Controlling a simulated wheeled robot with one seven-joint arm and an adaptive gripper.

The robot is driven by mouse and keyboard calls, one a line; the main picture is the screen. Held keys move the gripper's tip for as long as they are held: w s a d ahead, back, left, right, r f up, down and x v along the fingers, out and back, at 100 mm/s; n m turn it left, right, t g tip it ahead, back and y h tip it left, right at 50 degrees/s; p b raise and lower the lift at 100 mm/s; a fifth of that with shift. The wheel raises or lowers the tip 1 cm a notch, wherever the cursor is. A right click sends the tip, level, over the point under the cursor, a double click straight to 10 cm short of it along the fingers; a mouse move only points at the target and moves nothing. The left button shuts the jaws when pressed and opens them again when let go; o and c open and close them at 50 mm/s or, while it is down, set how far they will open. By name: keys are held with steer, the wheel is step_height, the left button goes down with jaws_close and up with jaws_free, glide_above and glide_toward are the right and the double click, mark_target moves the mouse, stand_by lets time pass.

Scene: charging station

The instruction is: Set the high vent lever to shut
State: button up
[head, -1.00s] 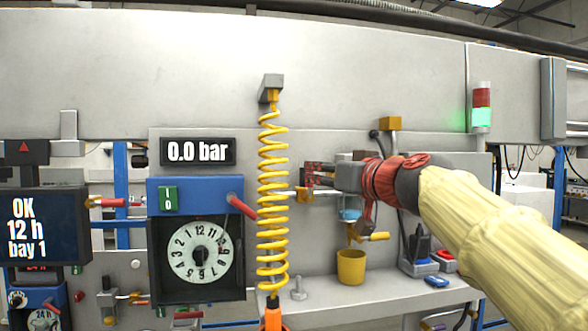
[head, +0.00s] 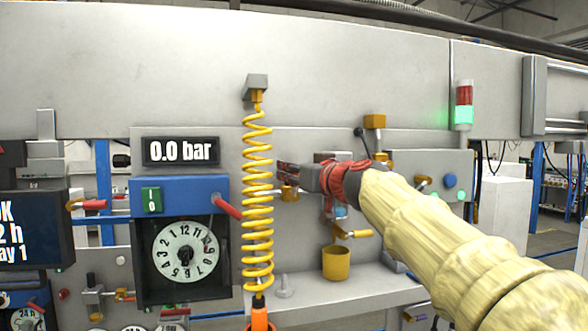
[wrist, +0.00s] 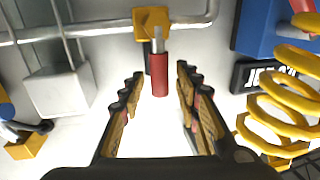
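A red-handled lever (wrist: 159,74) on a yellow valve body (wrist: 152,22) shows at the top middle of the wrist view. The valve sits on a grey pipe, and the red handle points toward my gripper. My gripper (wrist: 157,84) is open, with one finger on each side of the handle and visible gaps between. In the head view my gripper (head: 284,178) is beside the yellow valve body (head: 290,194), just right of the yellow coiled hose. The handle is hidden there. No label shows whether this is the high vent lever.
The yellow coiled hose (head: 257,200) hangs close left of my gripper in the head view. A blue timer box (head: 183,195) with another red lever (head: 228,207) is further left. The display (head: 181,151) reads 0.0 bar.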

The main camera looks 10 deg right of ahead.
steer(key=shift+c, duration=0.3)
steer(key=c, duration=0.8)
jaws_close()
